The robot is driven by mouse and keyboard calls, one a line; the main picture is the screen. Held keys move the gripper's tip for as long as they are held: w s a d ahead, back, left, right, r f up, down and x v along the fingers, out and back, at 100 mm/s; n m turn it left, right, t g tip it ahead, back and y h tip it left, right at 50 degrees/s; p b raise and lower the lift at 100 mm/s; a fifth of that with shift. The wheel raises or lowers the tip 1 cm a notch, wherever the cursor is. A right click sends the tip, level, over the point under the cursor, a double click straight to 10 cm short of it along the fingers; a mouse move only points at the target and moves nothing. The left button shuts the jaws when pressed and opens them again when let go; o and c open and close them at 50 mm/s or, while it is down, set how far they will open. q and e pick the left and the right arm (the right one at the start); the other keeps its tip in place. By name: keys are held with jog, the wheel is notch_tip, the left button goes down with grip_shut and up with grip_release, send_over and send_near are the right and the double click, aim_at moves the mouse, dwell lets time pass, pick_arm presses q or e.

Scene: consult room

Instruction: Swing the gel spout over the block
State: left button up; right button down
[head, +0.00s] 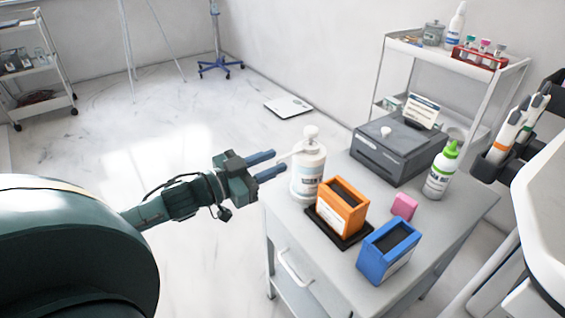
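A white pump bottle (307,181) with a blue-grey label stands upright at the left back of the grey cabinet top (296,232). Its pale spout (288,156) comes off the pump head and points left, toward my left gripper. A small pink block (404,206) lies on the cabinet top, right of the orange box and away from the spout. My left gripper (270,164) is just left of the bottle, its two blue fingers apart with nothing seen between them. I cannot tell whether a fingertip touches the spout. My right gripper is not in view.
An orange open box (340,208) on a black tray (331,232) and a blue open box (388,250) stand in front. A grey printer-like machine (392,155) and a green-capped bottle (440,172) stand behind. A shelf cart (495,85) is at the back right.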

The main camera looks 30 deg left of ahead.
aim_at(282, 158)
pick_arm(q)
jog(key=shift+b+x, duration=0.35)
jog(key=shift+x, duration=1.4)
jog(key=shift+c, duration=0.3)
grip_shut()
